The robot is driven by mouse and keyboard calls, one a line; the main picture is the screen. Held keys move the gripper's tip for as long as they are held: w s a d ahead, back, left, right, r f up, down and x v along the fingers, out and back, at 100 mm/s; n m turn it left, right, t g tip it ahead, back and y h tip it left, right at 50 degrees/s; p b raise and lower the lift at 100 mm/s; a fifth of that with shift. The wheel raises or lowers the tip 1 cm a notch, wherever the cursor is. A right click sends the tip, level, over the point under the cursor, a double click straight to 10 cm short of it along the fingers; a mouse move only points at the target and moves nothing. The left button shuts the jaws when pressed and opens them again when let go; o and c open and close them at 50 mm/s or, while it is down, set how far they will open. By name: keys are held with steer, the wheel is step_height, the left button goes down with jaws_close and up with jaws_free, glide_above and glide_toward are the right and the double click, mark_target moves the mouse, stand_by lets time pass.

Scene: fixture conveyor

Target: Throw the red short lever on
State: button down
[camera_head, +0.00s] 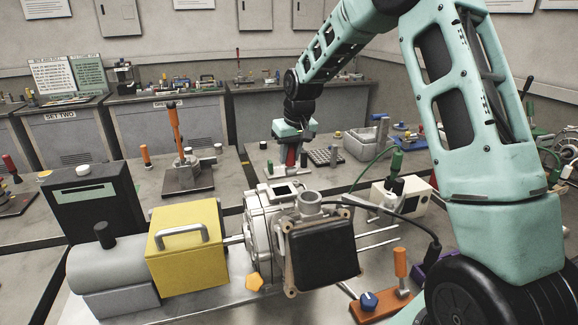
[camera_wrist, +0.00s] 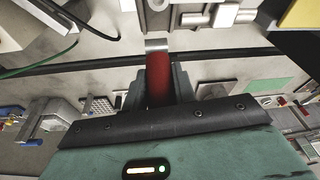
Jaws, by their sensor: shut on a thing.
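My gripper (camera_head: 292,150) is on the table behind the grey machine in the head view, pointing down. It is shut on a red lever (camera_head: 291,158), which shows as a short red handle below the jaws. In the wrist view the red lever (camera_wrist: 159,88) lies between the two dark fingers (camera_wrist: 160,82), with a bright metal piece at its far end. The lever's base is mostly hidden by the machine in the head view, so its exact tilt is hard to tell.
A tall orange lever (camera_head: 175,130) on a dark plate stands left of my gripper. A perforated block (camera_head: 322,156) and a grey bin (camera_head: 362,143) are close on the right. The yellow box (camera_head: 185,249) and black-covered machine (camera_head: 322,255) stand in front. A black cable (camera_head: 395,217) crosses nearby.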

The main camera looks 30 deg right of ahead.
mark_target(291, 162)
steer(key=t+b, duration=0.1)
steer(key=b, duration=0.3)
steer(key=s+t+h+b, duration=0.1)
steer(key=t+b, duration=0.1)
steer(key=b, duration=0.2)
steer(key=s+f+t+b, duration=0.1)
steer(key=t+b, duration=0.1)
steer(key=b, duration=0.3)
steer(key=shift+s+a+h, duration=0.25)
steer(key=shift+a+h, duration=0.05)
steer(key=shift+a, duration=0.05)
steer(key=shift+s+r+t+b, duration=0.1)
steer(key=shift+s+t+b, duration=0.1)
steer(key=shift+t+b, duration=0.65)
steer(key=shift+s+a+b, duration=0.1)
steer(key=shift+b, duration=0.8)
steer(key=shift+r, duration=0.2)
steer(key=c, duration=1.1)
jaws_free()
steer(key=shift+s, duration=0.1)
steer(key=p+v, duration=0.6)
steer(key=v, duration=0.9)
steer(key=shift+s+a+r, duration=0.15)
steer(key=shift+a, duration=0.05)
